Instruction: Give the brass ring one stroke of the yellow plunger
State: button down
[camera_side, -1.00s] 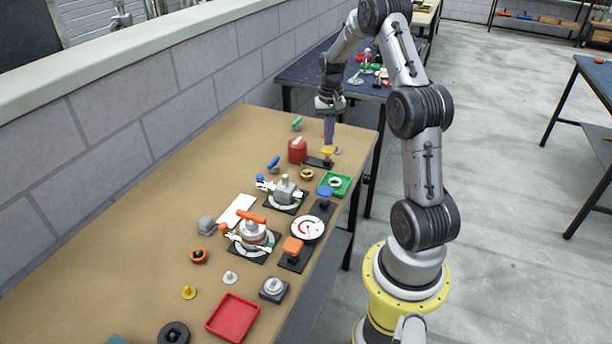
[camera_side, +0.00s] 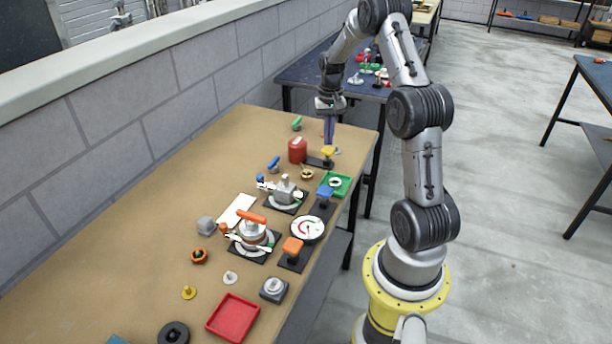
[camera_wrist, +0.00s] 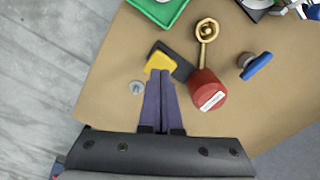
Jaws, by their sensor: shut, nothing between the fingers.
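The yellow plunger (camera_wrist: 160,62) sits on a dark base (camera_wrist: 182,68) beside the red can (camera_wrist: 207,90). The plunger also shows in the side view (camera_side: 328,151). My gripper (camera_wrist: 159,74) is shut and empty, with its purple fingertips at the plunger's near edge; I cannot tell if they press on it. In the side view my gripper (camera_side: 329,144) points down over the plunger. The brass ring (camera_wrist: 207,22) lies beyond the can, with a thin brass-coloured strip running from it toward the can. The ring also shows in the side view (camera_side: 307,174).
A green tray (camera_wrist: 158,8) is near the ring, and a blue-handled piece (camera_wrist: 256,65) stands right of the can. A small grey disc (camera_wrist: 136,87) lies left of my fingers, near the table edge. Clamps, blue (camera_side: 325,193) and orange (camera_side: 292,246) plungers crowd the nearer table.

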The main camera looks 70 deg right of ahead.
aim_at(328, 149)
jog(key=shift+f, duration=0.1)
jog(key=shift+f, duration=1.9)
jog(key=shift+r, duration=2)
jog(key=shift+r, duration=2.55)
